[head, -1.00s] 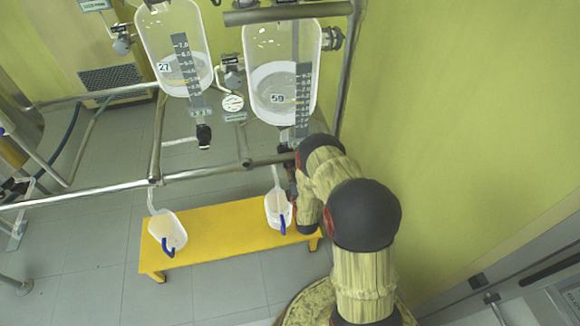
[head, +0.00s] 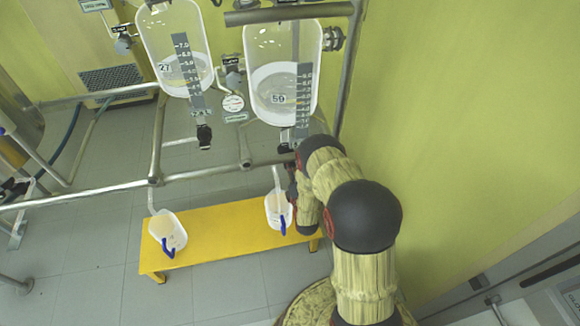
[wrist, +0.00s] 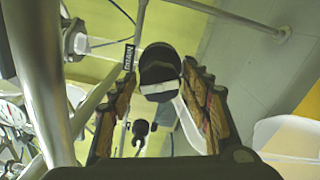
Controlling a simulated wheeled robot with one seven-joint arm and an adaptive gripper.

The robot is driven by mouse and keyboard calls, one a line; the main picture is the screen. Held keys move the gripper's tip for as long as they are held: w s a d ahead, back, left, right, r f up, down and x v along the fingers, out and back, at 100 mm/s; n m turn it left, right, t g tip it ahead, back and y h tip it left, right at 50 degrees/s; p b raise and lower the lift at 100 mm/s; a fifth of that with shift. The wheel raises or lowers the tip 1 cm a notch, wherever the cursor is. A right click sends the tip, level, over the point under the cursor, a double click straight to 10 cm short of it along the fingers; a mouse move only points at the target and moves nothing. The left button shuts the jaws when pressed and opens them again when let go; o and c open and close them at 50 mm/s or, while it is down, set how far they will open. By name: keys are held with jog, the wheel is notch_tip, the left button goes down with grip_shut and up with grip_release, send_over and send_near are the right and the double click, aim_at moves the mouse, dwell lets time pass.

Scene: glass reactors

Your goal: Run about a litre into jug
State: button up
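The right glass vessel (head: 284,42), labelled 59, holds pale liquid in its lower part and has a grey scale strip. The left glass vessel (head: 171,30), labelled 27, also holds pale liquid. A white jug with a blue handle (head: 272,203) stands below the right vessel; a second such jug (head: 178,236) stands below the left one. My gripper (wrist: 159,76) is under the right vessel, mostly hidden by my arm in the head view. In the wrist view its fingers stand apart on either side of a black valve part (wrist: 159,66), with a narrow gap at the left; contact is unclear.
Both jugs stand on a yellow bench (head: 222,228). Metal frame pipes (head: 100,192) cross in front of the vessels, and a post stands close to my gripper in the wrist view (wrist: 38,85). A green wall is at the right. The left floor is mostly clear.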

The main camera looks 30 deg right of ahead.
jog(key=shift+o, duration=0.7)
jog(key=shift+s, duration=0.1)
jog(key=v, duration=1.1)
jog(key=shift+s, duration=0.35)
jog(key=shift+a, duration=0.1)
dwell(5.7)
